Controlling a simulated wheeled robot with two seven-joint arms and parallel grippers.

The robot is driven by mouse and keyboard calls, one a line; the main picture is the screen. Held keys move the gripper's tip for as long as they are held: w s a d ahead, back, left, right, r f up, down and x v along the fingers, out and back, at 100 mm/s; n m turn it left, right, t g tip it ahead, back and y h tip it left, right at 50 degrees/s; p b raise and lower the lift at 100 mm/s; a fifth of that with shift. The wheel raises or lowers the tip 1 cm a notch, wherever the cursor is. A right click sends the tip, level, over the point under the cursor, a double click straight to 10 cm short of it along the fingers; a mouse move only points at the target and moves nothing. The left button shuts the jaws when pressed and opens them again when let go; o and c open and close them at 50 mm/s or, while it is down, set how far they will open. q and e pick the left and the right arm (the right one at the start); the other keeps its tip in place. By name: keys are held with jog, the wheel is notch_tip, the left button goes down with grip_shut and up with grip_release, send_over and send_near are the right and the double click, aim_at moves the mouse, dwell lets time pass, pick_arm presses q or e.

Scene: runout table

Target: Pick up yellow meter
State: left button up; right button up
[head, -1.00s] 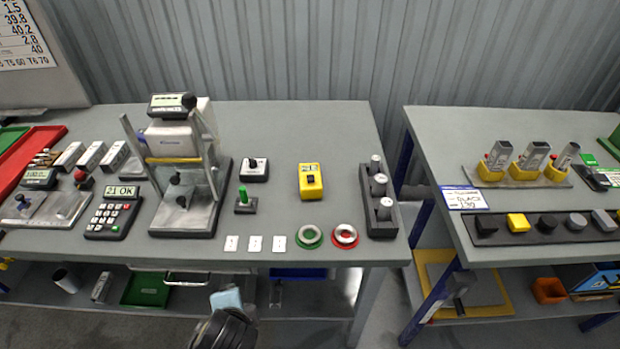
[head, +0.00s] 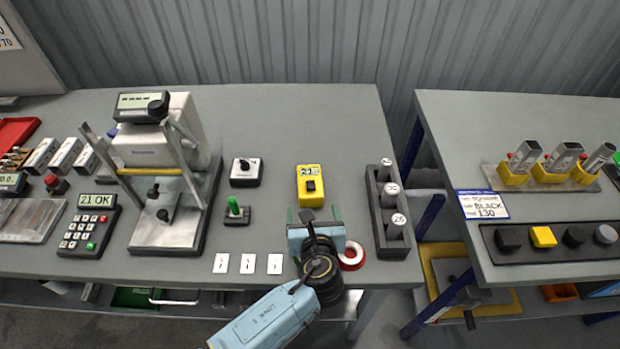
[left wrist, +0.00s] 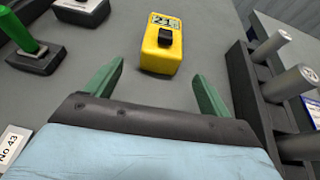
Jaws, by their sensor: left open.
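The yellow meter (head: 311,186) lies on the grey table, with a display at its far end and a black knob in its middle. In the left wrist view the yellow meter (left wrist: 161,47) is just beyond the fingertips, between their lines. My left gripper (head: 314,213) is open and empty, with green fingers pointing at the meter from its near side. The fingers also show in the left wrist view (left wrist: 158,72), apart from the meter. My right gripper is not in view.
A dark rack (head: 386,240) with several grey cylinders stands right of the meter. A green-lever switch (head: 236,212) and a black-knob box (head: 246,172) sit to its left. A red ring (head: 352,257) lies beside my gripper. White cards (head: 248,264) lie near the front edge.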

aim_at(311, 200)
pick_arm(q)
jog(key=b+x, duration=0.1)
jog(key=x, duration=0.3)
jog(key=shift+w+f, duration=0.2)
jog(key=shift+w, duration=0.1)
jog(key=shift+w+f, duration=0.1)
jog(key=shift+w, duration=0.65)
jog(key=b+x, duration=0.1)
jog(key=x, duration=0.2)
jog(key=shift+w, duration=0.65)
jog(key=shift+w+a+f, duration=0.1)
jog(key=shift+w, duration=0.1)
jog(key=c, duration=1.2)
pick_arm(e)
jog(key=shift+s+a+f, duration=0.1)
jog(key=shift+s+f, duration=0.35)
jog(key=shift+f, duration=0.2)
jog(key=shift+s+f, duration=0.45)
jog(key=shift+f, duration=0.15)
